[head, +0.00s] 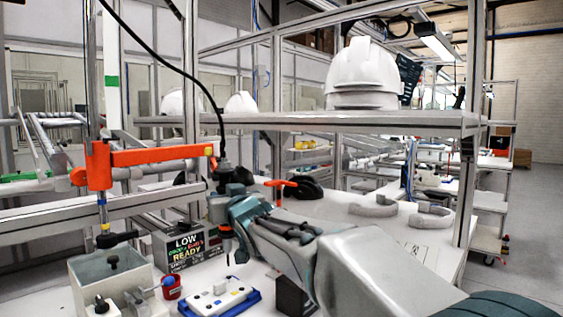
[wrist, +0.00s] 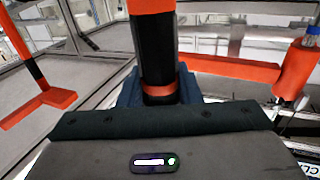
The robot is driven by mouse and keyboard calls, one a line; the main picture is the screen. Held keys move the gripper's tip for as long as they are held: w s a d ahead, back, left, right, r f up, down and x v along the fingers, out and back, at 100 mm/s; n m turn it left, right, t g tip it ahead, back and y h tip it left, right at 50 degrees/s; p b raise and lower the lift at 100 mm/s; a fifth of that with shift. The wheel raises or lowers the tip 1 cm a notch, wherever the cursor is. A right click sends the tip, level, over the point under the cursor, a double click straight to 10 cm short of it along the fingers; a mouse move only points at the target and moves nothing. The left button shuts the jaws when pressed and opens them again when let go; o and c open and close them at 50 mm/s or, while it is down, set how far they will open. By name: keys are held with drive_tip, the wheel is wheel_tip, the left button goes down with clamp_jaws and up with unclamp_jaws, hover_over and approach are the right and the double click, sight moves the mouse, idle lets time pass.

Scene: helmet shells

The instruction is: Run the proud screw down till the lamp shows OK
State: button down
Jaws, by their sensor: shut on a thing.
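My gripper (head: 226,197) is shut around the body of a dark electric screwdriver with orange bands; in the wrist view the screwdriver (wrist: 158,60) stands between the fingers (wrist: 158,92). The driver hangs upright from a black cable, its orange collar (head: 226,233) and thin bit pointing down. The bit tip appears above the back of a white workpiece (head: 218,300) lying in a blue tray (head: 250,302). Small dark spots and screws on the workpiece are too small to tell which is proud.
An orange support arm (head: 150,156) on a post extends behind the driver. White helmet shells (head: 362,75) sit on the shelf.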

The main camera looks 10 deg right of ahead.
drive_tip(key=shift+f, duration=0.5)
drive_tip(key=shift+f+b, duration=0.2)
drive_tip(key=shift+b, duration=0.15)
drive_tip(key=shift+f+b, duration=0.6)
drive_tip(key=shift+f, duration=0.05)
drive_tip(key=shift+f+b, duration=0.75)
drive_tip(key=shift+f, duration=0.2)
idle(1.6)
idle(0.5)
wheel_tip(320, 180, up, 6)
drive_tip(key=p, duration=0.6)
drive_tip(key=shift+r, duration=0.15)
